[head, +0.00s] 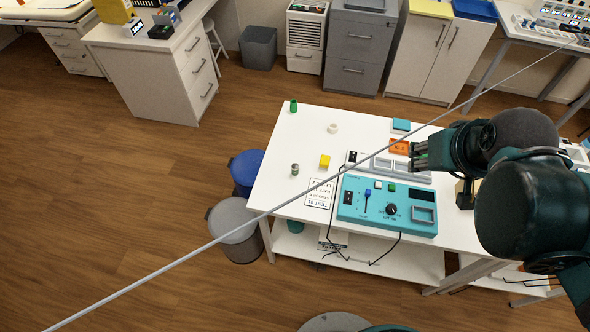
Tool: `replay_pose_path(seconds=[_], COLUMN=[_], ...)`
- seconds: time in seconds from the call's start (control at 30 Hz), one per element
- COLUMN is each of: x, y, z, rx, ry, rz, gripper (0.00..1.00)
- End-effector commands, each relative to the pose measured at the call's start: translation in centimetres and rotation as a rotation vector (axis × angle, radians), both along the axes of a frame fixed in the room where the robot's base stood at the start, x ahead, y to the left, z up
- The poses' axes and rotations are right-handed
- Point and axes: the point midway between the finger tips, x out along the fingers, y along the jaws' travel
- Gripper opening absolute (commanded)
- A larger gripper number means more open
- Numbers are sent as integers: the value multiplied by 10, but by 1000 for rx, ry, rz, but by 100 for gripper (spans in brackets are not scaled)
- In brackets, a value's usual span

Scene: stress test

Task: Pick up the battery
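A small upright cylinder (295,169), grey with a darker part, stands on the left part of the white table. It looks like the battery, but it is too small to be sure. My gripper (416,156) is at the right, over the back right part of the table and well apart from the cylinder. Its fingers point left, and nothing shows held in them. Their gap is not clear from this angle.
The white table (270,195) also holds a green cup (293,106), a white ring (332,128), a yellow block (324,161), a printed sheet (320,193), a grey tray (408,173) and a teal control box (370,212). A thin grey rod (200,248) crosses the view. Bins (235,230) stand left.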

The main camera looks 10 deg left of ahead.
Motion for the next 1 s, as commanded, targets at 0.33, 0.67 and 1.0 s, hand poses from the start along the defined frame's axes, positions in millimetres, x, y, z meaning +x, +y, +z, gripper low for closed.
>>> replay_pose_path(seconds=[0.33,0.67,1.0], x=[34,64,91], y=[35,72,114], z=[-11,-28,-54], rx=[-78,-148,-217], ry=[70,129,187], rz=[194,381,578], gripper=[33,33,33])
